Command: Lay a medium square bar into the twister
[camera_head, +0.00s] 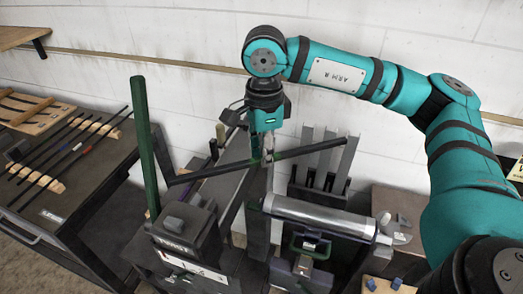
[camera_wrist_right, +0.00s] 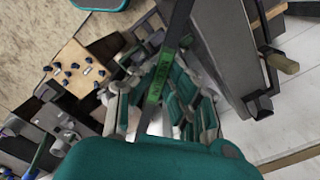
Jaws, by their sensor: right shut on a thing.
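A long dark bar is held aslant in the air by my right gripper (camera_head: 267,150). In the wrist view the bar (camera_wrist_right: 178,25) runs between the fingers of my right gripper (camera_wrist_right: 155,100) and carries a green label. The twister, a dark machine (camera_head: 185,232) with partly legible lettering on its front, stands lower left of the gripper. The bar is above it; whether they touch I cannot tell. My left gripper is out of view.
A tall green post (camera_head: 145,145) rises beside the machine. A silver cylinder (camera_head: 320,215) and a green-and-dark device (camera_head: 308,248) stand right of it. Grey upright plates (camera_head: 325,160) are behind. The left table (camera_head: 75,218) holds several thin bars on wooden rests.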

